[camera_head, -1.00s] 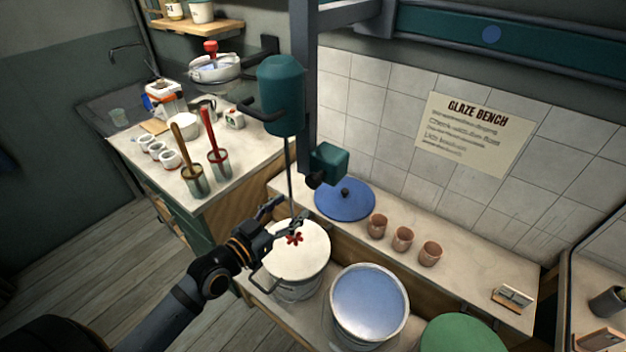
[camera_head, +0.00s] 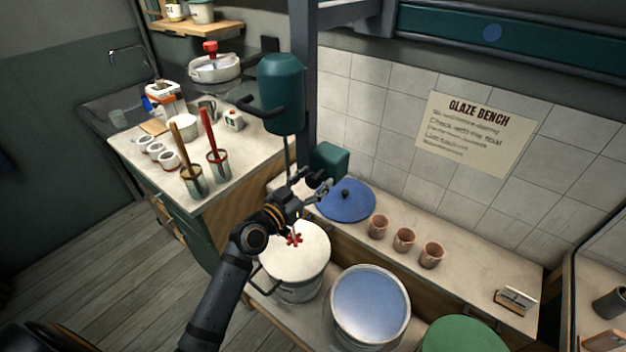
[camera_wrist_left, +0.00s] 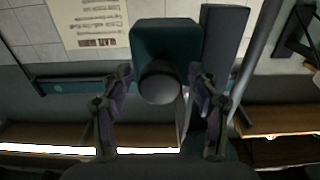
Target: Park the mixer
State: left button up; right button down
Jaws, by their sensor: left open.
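The mixer has a teal motor head (camera_head: 281,95) with a dark side handle and a thin shaft running down. Its red paddle (camera_head: 294,239) shows against the pale surface of a bucket (camera_head: 305,250). A teal box (camera_head: 328,160) sits on the post beside the mixer, with a dark round knob (camera_wrist_left: 160,85) on its front. My left gripper (camera_head: 313,183) is open and empty in front of the knob. In the left wrist view, the knob appears between its fingers, and I cannot tell if they touch it. The arm hides part of the shaft. My right gripper is out of view.
A bucket of blue liquid (camera_head: 370,306) and a green lid (camera_head: 464,338) are to the right. A blue lid (camera_head: 346,202) and several clay cups (camera_head: 404,240) stand on the ledge. A side counter at left holds brushes in cups (camera_head: 218,168).

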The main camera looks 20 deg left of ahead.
pick_arm(q)
grip_shut()
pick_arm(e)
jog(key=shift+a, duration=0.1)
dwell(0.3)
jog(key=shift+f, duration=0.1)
